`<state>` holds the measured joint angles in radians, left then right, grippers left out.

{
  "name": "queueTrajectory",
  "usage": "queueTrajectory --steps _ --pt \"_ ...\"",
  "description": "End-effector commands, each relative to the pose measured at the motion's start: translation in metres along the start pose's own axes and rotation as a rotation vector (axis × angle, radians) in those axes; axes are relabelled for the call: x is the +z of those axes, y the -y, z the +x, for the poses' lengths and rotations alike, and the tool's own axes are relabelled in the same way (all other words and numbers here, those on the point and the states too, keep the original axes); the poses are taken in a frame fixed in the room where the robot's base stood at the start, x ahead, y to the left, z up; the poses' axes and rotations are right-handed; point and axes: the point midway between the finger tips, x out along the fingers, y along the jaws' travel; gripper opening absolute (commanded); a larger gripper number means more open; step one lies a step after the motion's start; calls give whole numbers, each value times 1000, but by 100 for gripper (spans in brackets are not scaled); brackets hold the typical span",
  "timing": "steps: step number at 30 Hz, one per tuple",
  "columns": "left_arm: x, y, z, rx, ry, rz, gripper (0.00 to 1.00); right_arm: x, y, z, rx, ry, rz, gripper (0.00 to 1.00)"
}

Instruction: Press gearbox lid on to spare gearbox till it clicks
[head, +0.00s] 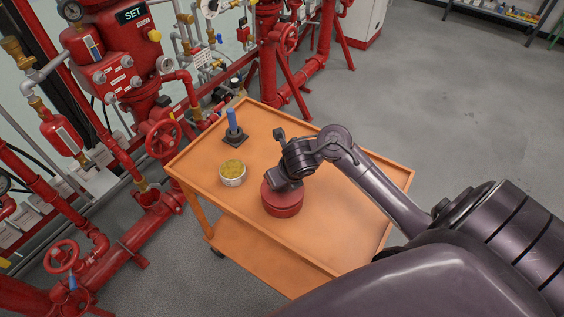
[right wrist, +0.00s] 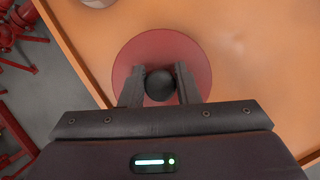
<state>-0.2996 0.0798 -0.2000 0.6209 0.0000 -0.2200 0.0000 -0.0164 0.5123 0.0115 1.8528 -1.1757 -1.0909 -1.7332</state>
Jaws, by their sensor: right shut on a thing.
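A round red gearbox (head: 283,208) stands on the orange cart, with a red lid (head: 270,187) at its top. I cannot tell whether the lid sits fully flush. The right wrist view shows the lid (right wrist: 197,65) from above as a red disc with a round black knob (right wrist: 159,84) in its middle. My right gripper (right wrist: 160,88) is shut on this knob, one finger on each side, and hides part of the lid. In the head view my right gripper (head: 284,184) points down onto the lid. My left gripper is not in view.
The orange cart top (head: 345,225) has a raised rim. A round tin with yellowish contents (head: 232,173) and a dark stand holding a blue rod (head: 234,128) stand farther left. Red valves and pipes (head: 115,75) line the left side. The cart's right part is clear.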

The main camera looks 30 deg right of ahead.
Motion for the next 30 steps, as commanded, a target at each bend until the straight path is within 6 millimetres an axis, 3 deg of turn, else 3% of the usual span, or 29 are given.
queueTrajectory --steps 28,29,30 --pt "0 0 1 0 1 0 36 0 0 2 -1 1 1 0" --pt "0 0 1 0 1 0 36 0 0 2 -1 1 1 33" --pt "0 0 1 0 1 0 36 0 0 2 -1 1 1 38"
